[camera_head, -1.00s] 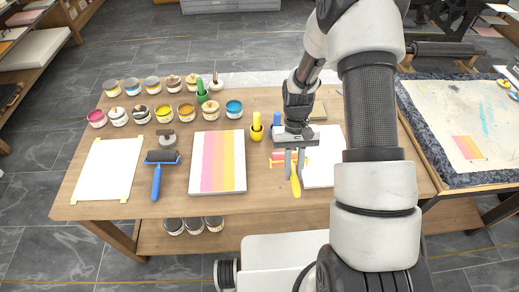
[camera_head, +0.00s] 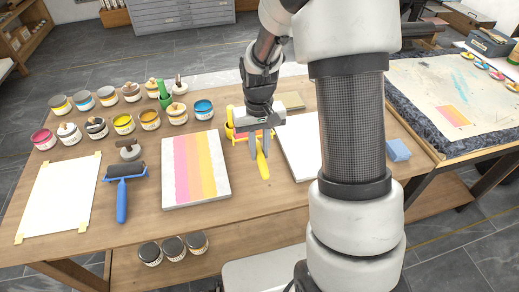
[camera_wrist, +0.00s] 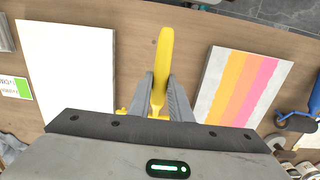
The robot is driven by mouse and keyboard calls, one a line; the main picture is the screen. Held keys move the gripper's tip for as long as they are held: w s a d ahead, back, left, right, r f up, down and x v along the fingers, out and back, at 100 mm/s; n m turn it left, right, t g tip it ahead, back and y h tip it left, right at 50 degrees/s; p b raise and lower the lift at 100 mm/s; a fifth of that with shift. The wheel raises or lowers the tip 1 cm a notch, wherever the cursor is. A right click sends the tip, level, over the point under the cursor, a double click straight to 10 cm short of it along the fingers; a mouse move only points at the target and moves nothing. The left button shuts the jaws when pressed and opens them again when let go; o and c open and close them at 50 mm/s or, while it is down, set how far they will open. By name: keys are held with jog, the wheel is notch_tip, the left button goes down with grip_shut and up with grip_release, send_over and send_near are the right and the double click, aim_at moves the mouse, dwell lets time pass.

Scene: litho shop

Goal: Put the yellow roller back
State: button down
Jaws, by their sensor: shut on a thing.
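The yellow roller's handle (camera_head: 262,163) is between the fingers of my gripper (camera_head: 261,148), which is shut on it. In the wrist view the yellow handle (camera_wrist: 164,50) sticks out past both fingers (camera_wrist: 163,85). My gripper is over the table, in the gap between the striped print and a white sheet. The roller's head is mostly hidden behind my gripper; a little yellow and pink shows at its left. Whether the roller touches the table or pot cannot be told.
The striped print (camera_head: 193,165) lies left of my gripper and the white sheet (camera_head: 302,145) right. A blue roller (camera_head: 122,190) lies farther left, near several ink jars (camera_head: 123,124). A blue block (camera_head: 398,149) is at the table's right.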

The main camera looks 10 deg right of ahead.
jog(key=shift+f+b, duration=1.9)
jog(key=shift+f, duration=1.25)
jog(key=shift+f, duration=0.1)
jog(key=c, duration=1.5)
grip_release()
jog(key=shift+c, duration=0.2)
notch_tip(320, 180, up, 16)
jog(key=r+p, duration=0.1)
jog(key=p, duration=0.3)
jog(key=s+r+t, duration=0.3)
jog(key=s+r, duration=0.4)
jog(key=s, duration=0.2)
jog(key=s+r+t, duration=0.3)
jog(key=s+r, duration=0.3)
jog(key=s, duration=0.4)
notch_tip(320, 180, up, 15)
jog(key=p, duration=1.5)
jog(key=shift+w+r, duration=0.15)
jog(key=shift+w, duration=0.15)
